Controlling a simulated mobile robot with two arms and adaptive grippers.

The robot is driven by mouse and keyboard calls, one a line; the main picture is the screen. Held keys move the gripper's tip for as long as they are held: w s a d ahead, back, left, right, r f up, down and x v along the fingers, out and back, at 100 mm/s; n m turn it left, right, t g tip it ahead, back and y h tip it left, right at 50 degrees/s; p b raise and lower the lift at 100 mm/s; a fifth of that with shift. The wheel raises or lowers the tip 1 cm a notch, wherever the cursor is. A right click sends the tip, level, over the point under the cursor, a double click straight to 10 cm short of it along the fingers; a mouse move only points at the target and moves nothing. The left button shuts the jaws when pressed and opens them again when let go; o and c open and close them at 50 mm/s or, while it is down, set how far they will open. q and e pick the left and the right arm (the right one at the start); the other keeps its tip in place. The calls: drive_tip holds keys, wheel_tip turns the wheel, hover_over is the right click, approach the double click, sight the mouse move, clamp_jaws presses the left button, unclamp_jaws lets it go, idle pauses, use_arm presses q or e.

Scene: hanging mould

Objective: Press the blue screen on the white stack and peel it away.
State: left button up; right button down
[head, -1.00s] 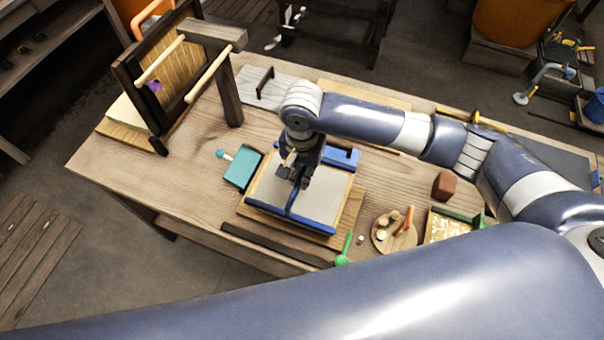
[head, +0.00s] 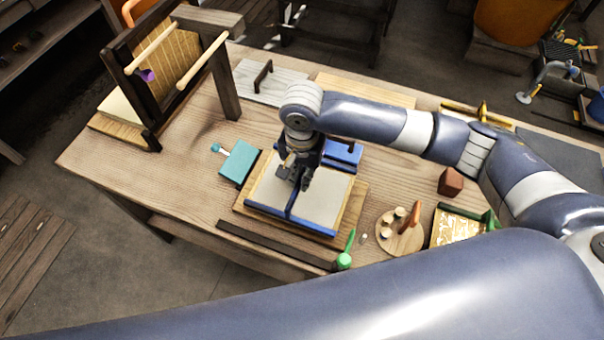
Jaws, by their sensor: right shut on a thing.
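The blue screen (head: 328,228) lies roughly flat on a wooden board, with blue edges and a blue bar across its middle. A pale, whitish surface (head: 323,202) shows within its edges; I cannot tell whether this is the white stack or the screen's own sheet. My right gripper (head: 298,183) points down over the middle of the screen and is shut, seemingly on the blue middle bar. The gripper hides the exact contact. A blue piece with a dark handle (head: 345,155) shows just behind. My left gripper is out of view.
A teal block (head: 239,165) is left of the screen. A dark strip (head: 270,244), green tool (head: 345,258) and round board (head: 400,241) lie in front and right.

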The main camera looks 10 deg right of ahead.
drive_tip(key=shift+f, duration=0.75)
idle(0.9)
drive_tip(key=shift+s+f+p, duration=0.25)
drive_tip(key=shift+s+p, duration=0.05)
drive_tip(key=shift+p, duration=0.5)
idle(2.1)
drive_tip(key=shift+r, duration=0.15)
drive_tip(key=shift+w+r+p, duration=0.25)
drive_tip(key=shift+r+p, duration=0.8)
drive_tip(key=shift+p, duration=0.35)
wheel_tip(320, 180, up, 8)
drive_tip(key=p, duration=1)
drive_tip(key=shift+f, duration=0.25)
